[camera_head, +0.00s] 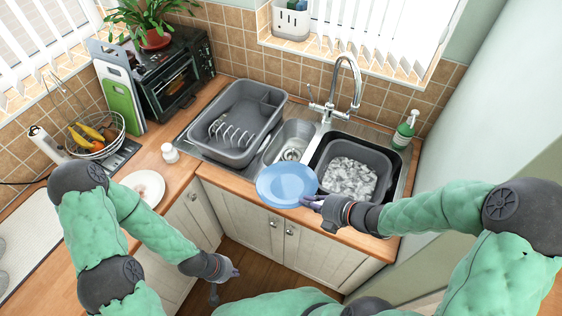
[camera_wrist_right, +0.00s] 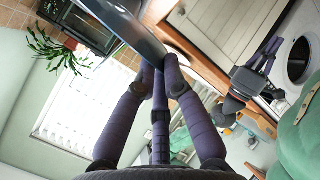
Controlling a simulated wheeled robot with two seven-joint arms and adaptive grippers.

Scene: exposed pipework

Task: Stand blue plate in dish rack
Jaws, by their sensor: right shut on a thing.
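The blue plate (camera_head: 286,184) is held near its right rim by my right gripper (camera_head: 311,201), in front of the sink unit and above the counter's front edge. In the right wrist view the plate (camera_wrist_right: 122,24) shows nearly edge-on, with the fingers (camera_wrist_right: 164,75) closed at its rim. The grey dish rack (camera_head: 262,93) stands on the drainer, left of the sinks, with white upright prongs inside.
A grey basin (camera_head: 388,174) of suds sits in the right sink under the tap (camera_head: 346,75). A small bowl sink (camera_head: 290,142) lies between basin and rack. A white plate (camera_head: 143,188), a white jar (camera_head: 169,152) and a fruit basket (camera_head: 96,133) are on the left counter. A soap bottle (camera_head: 404,131) stands right.

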